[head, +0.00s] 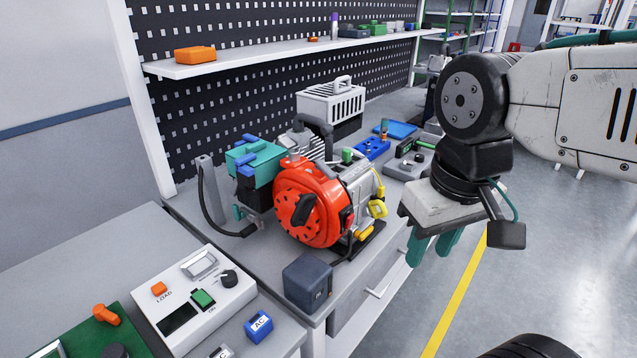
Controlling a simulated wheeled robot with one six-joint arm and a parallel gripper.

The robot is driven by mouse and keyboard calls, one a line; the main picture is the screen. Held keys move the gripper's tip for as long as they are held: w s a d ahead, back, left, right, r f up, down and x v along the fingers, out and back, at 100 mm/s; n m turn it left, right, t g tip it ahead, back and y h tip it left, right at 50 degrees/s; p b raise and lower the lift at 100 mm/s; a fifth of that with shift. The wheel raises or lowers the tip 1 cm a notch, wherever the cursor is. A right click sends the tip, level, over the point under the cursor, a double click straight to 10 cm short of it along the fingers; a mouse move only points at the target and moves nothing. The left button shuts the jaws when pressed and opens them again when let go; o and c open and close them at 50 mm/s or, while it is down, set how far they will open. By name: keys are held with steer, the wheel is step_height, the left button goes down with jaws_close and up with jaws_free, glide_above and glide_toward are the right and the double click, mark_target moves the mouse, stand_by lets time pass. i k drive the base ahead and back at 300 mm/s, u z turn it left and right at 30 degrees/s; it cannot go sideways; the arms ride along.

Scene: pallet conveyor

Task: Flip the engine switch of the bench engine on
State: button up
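The bench engine (313,205) stands on the workbench in the middle of the head view, with a round orange-red starter cover facing me and a black handle on it. A grey metal body and yellow parts (377,208) show on its right side. A small red part (349,219) sits beside the cover; I cannot tell whether it is the engine switch or how it is set. My gripper (431,256) hangs to the right of the engine, apart from it, beyond the bench's front edge. Its two green fingers point down, spread apart and empty.
A dark blue box (307,282) stands at the bench's front edge. A white panel (236,293) marked LOAD and ON is at front left. A teal-topped unit (255,160) adjoins the engine's left. A shelf (240,57) runs behind. Open floor (560,270) lies right.

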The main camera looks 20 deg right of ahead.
mark_target(349, 221)
steer(key=u, duration=1.15)
steer(key=k, duration=1.05)
steer(key=z, duration=1.25)
steer(key=i, duration=0.5)
steer(key=z, duration=0.05)
